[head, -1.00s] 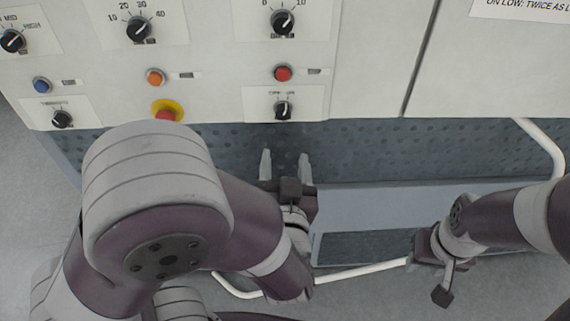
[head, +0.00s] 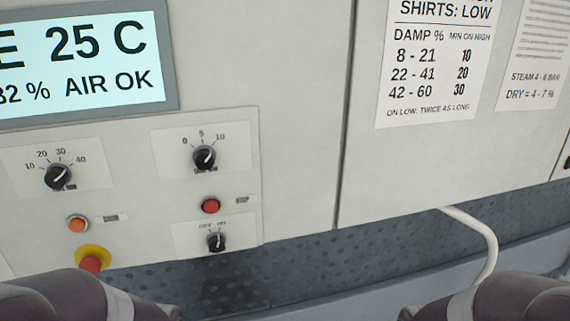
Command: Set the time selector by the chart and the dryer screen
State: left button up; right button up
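The dial marked 10, 20, 30, 40 (head: 58,176) is on the panel at left in the head view; its pointer aims up and right, towards the 30 to 40 side. Its small label is unreadable. The dryer screen (head: 85,60) is cut off at left and shows "25 C", "AIR OK" and a percentage that looks like 32 %. The chart (head: 437,60) reads damp 8-21: 10, 22-41: 20, 42-60: 30 minutes on high, "on low: twice as long", with "SHIRTS: LOW" at its top. Both grippers are out of view; only my arms show at the bottom edge.
A 0-5-10 dial (head: 204,157), a red button (head: 210,205), a small two-position selector (head: 216,242), an orange button (head: 77,224) and a red-and-yellow stop button (head: 91,261) surround the dial. A second notice (head: 538,60) and a white pipe (head: 482,240) are at right.

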aim_at(58, 175)
jog(key=u, duration=1.45)
